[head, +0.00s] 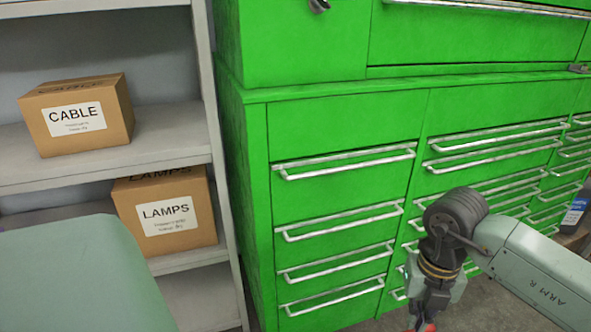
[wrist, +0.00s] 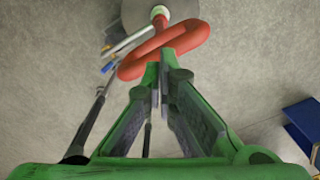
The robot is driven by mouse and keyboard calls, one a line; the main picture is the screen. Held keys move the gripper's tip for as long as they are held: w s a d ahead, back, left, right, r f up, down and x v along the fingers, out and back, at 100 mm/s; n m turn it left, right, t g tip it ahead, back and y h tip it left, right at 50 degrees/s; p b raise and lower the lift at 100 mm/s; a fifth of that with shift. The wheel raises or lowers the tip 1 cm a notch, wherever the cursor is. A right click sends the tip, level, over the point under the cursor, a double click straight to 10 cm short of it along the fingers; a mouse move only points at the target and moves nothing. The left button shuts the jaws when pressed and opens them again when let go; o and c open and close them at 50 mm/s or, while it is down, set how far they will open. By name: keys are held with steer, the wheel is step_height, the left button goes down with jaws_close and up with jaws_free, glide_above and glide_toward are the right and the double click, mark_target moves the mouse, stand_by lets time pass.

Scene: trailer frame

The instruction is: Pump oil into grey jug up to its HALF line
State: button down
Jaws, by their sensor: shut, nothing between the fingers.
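My gripper (wrist: 163,82) is shut and empty in the wrist view, its green fingers together. An orange-red loop-shaped handle (wrist: 185,43) lies just beyond the fingertips; I cannot tell whether they touch it. A red stem and a round grey part with a pale disc (wrist: 160,12) show past the loop at the top edge; this may be the oil pump, only partly in view. In the head view my gripper (head: 424,318) hangs down at the bottom edge, with a bit of red at its lower end. I cannot make out the grey jug or its HALF line in either view.
A green drawer cabinet (head: 340,125) with metal handles stands behind my arm. A grey shelf (head: 170,133) at left holds a CABLE box (head: 85,130) and a LAMPS box (head: 180,215). A blue object (wrist: 302,125) lies at right in the wrist view, on bare concrete floor.

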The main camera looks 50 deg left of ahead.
steer(key=shift+f, duration=0.1)
steer(key=shift+f+b, duration=5.85)
steer(key=shift+b, duration=0.55)
steer(key=shift+r+p, duration=3.25)
steer(key=shift+r, duration=2.7)
steer(key=shift+a, duration=0.1)
